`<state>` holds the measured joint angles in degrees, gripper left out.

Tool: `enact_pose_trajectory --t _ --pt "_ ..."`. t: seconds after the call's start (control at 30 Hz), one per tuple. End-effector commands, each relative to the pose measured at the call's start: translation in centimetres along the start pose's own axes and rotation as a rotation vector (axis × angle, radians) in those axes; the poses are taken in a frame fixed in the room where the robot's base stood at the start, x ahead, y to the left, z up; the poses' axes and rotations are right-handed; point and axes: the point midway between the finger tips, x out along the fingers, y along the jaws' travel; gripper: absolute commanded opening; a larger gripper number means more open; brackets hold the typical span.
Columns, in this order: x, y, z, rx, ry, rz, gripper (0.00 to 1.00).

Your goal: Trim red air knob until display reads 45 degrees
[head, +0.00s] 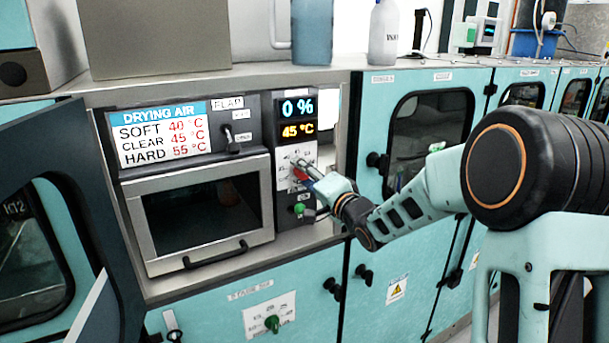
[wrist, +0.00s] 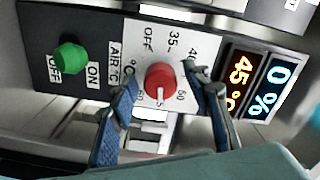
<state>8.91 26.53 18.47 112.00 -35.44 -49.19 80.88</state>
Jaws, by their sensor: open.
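The red air knob (wrist: 160,77) is on a white dial plate labelled AIR °C in the wrist view. A white mark shows at its lower edge, toward a partly hidden number. In the head view the knob (head: 300,173) is mostly covered by my gripper. The display (head: 297,129) reads 45 °C in yellow; it also shows in the wrist view (wrist: 240,80). My gripper (wrist: 160,84) is open, one blue-padded finger to each side of the knob, with gaps visible. In the head view my gripper (head: 308,171) is at the dial.
A green ON/OFF knob (wrist: 70,57) is beside the dial. The upper display (head: 297,107) reads 0 %. A drying air card (head: 163,134) lists soft 40, clear 45, hard 55 °C. A black flap lever (head: 231,140) is above the oven door (head: 200,215). A dark door stands open at left.

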Motion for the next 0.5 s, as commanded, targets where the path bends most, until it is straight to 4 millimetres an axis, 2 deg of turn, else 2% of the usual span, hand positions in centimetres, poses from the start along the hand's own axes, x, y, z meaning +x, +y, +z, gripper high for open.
enact_pose_trajectory --t 0.17,0.5 --pt "-1.8 0.0 -0.1 0.0 0.001 0.002 0.44" --pt "-8.6 0.0 -0.1 -0.001 0.002 0.002 0.44"
